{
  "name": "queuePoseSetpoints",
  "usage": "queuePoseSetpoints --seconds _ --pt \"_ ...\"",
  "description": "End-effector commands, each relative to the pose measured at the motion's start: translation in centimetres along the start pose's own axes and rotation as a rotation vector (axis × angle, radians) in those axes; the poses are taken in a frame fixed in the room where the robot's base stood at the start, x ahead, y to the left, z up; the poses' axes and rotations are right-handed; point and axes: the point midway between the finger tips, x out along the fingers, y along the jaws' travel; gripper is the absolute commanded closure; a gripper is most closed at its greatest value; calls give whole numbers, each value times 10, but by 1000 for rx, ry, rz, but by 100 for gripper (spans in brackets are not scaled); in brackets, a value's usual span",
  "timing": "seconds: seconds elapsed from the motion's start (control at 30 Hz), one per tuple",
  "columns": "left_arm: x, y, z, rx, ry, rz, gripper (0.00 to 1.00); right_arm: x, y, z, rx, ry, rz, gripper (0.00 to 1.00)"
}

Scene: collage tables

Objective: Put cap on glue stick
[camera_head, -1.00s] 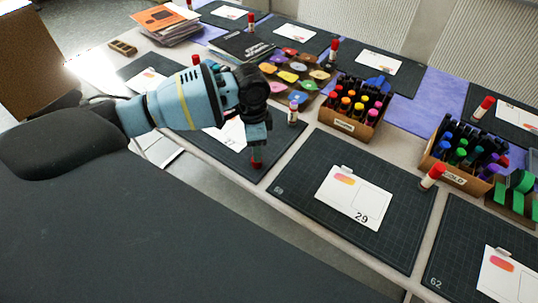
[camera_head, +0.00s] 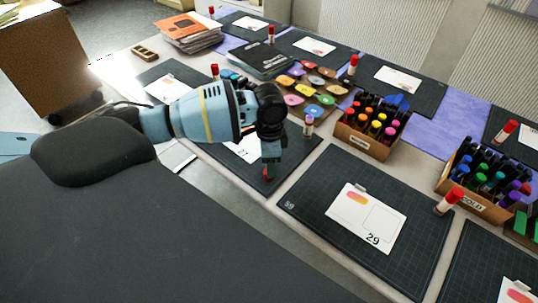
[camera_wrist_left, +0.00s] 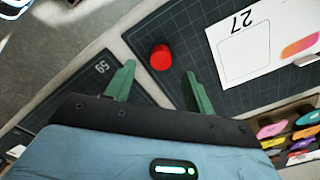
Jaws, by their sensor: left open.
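A red cap (camera_head: 268,175) stands on the dark mat with card 27, near the mat's front edge. It also shows as a red disc in the wrist view (camera_wrist_left: 161,57). My left gripper (camera_head: 269,162) is open and points down just above the cap. In the wrist view its two green fingers (camera_wrist_left: 158,70) are spread, with the cap between and ahead of their tips. I cannot tell whether they touch it. A white glue stick (camera_head: 308,125) without a red cap stands upright near the same mat's right edge. My right gripper is out of view.
A mat with card 29 (camera_head: 310,205) lies to the right, with a capped glue stick (camera_head: 449,201) at its edge. Boxes of markers (camera_head: 358,143) (camera_head: 445,186) and a tray of coloured pads (camera_head: 283,79) stand behind. Bare table lies between the mats.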

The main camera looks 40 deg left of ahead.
Motion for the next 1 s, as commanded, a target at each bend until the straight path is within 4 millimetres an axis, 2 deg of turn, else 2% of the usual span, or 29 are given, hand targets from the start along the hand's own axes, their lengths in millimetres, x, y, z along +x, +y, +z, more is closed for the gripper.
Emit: queuePoseSetpoints --seconds 0.13,0.43,0.87,1.0 --pt "9 0 1 -1 -3 1 46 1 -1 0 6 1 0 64" --pt "48 -1 2 0 -2 1 46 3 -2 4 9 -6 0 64" --pt "51 -1 1 1 1 -1 46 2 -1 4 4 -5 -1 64" --pt "51 -1 1 1 0 -1 63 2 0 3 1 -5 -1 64"
